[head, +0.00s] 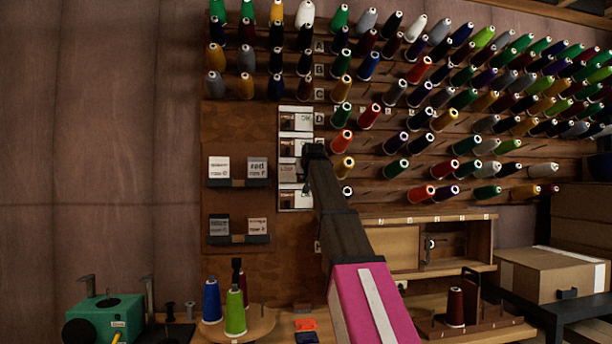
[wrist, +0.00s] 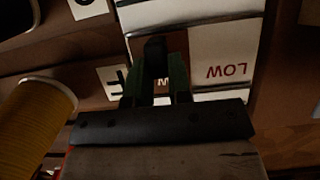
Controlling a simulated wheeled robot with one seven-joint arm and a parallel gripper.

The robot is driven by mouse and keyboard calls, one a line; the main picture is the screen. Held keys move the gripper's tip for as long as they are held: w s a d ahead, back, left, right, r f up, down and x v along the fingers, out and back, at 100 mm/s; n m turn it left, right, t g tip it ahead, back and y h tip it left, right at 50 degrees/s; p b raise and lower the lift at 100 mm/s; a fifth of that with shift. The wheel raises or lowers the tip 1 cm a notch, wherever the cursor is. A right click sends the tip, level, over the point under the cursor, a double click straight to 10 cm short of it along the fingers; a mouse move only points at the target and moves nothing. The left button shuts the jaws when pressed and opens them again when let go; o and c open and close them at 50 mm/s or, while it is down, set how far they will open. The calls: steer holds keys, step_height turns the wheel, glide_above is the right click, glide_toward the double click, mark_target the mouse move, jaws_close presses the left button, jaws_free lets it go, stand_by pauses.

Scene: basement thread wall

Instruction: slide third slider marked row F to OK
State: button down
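A white-framed slider panel (head: 295,112) with stacked slider windows hangs on the brown wall board, left of the thread pegs. The third window from the top shows a LOW label (head: 287,170); the label (wrist: 227,71) also shows upside down in the wrist view. Beside it is a row tag that looks like F (wrist: 115,82). A dark slider knob (wrist: 155,54) stands between the fingers of my gripper (wrist: 160,62). The fingers are close together and appear to touch the knob on both sides. In the head view, my gripper (head: 313,152) covers the panel's right side.
Thread cones on pegs fill the wall to the right; a yellow cone (wrist: 35,115) is close beside my gripper. Two small card shelves (head: 238,183) are left of the panel. Below are a bench with a green machine (head: 103,316), spools and a cardboard box (head: 550,274).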

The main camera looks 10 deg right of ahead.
steer(key=a, duration=0.7)
steer(key=shift+a, duration=0.2)
steer(key=c, duration=1)
jaws_free()
steer(key=shift+a, duration=0.15)
steer(key=shift+c, duration=0.2)
steer(key=v, duration=1)
steer(key=shift+s+r, duration=0.2)
steer(key=shift+s, duration=0.15)
steer(key=shift+s, duration=0.1)
